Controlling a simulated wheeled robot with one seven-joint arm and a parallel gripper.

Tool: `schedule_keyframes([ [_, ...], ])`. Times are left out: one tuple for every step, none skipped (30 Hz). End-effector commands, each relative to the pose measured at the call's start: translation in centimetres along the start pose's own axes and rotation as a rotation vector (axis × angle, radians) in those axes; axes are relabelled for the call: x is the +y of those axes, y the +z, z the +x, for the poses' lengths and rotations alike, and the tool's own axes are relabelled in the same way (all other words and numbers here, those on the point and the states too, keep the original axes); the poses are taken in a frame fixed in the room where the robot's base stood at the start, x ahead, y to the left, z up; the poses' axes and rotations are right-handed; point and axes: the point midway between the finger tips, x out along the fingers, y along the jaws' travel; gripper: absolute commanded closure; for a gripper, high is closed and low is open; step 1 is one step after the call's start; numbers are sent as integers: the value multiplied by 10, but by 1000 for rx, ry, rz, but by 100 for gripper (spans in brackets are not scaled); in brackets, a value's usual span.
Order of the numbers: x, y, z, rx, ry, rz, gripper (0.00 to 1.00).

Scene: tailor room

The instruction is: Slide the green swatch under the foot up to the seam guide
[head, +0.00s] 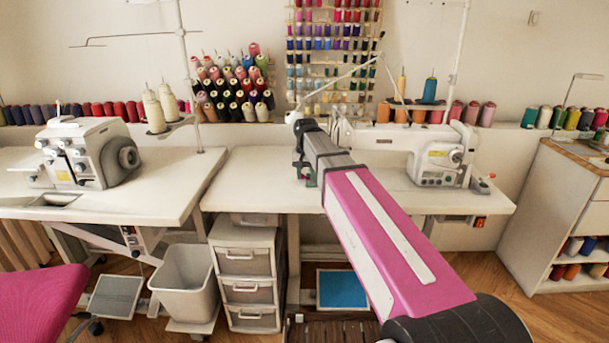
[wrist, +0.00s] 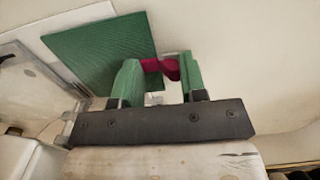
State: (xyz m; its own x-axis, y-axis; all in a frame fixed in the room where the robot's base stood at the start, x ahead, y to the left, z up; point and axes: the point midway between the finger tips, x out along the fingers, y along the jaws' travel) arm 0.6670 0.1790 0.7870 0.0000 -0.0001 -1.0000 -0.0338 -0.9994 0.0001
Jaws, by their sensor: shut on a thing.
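The green swatch (wrist: 100,50) is a flat, textured square lying on the pale table in the wrist view, its lower edge near my gripper (wrist: 160,72). My gripper's green-padded fingers are shut on a small crimson piece (wrist: 161,68) that is narrow in the middle. I cannot tell whether this piece is joined to the swatch. In the head view my gripper is mostly hidden by my arm, at the left end of the white sewing machine (head: 400,150). The foot and the seam guide cannot be made out.
The sewing table (head: 490,203) has bare room at its front right. An overlock machine (head: 85,152) stands on the left table. Thread cones line the shelf behind. A drawer unit (head: 245,265) and a bin (head: 185,280) stand below. In the wrist view, machine parts lie close at left.

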Motion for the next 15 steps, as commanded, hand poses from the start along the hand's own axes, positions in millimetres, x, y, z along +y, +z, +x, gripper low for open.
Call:
schedule_keyframes([
  [2, 0, 0, 0, 0, 0, 83],
  [3, 0, 0, 0, 0, 0, 83],
  [4, 0, 0, 0, 0, 0, 83],
  [5, 0, 0, 0, 0, 0, 83],
  [6, 0, 0, 0, 0, 0, 83],
  [7, 0, 0, 0, 0, 0, 83],
  [8, 0, 0, 0, 0, 1, 83],
  [8, 0, 0, 0, 0, 1, 83],
  [10, 0, 0, 0, 0, 1, 83],
  [11, 0, 0, 0, 0, 1, 83],
  [12, 0, 0, 0, 0, 1, 83],
  [13, 0, 0, 0, 0, 1, 83],
  [14, 0, 0, 0, 0, 1, 83],
  [15, 0, 0, 0, 0, 1, 83],
  [16, 0, 0, 0, 0, 1, 83],
])
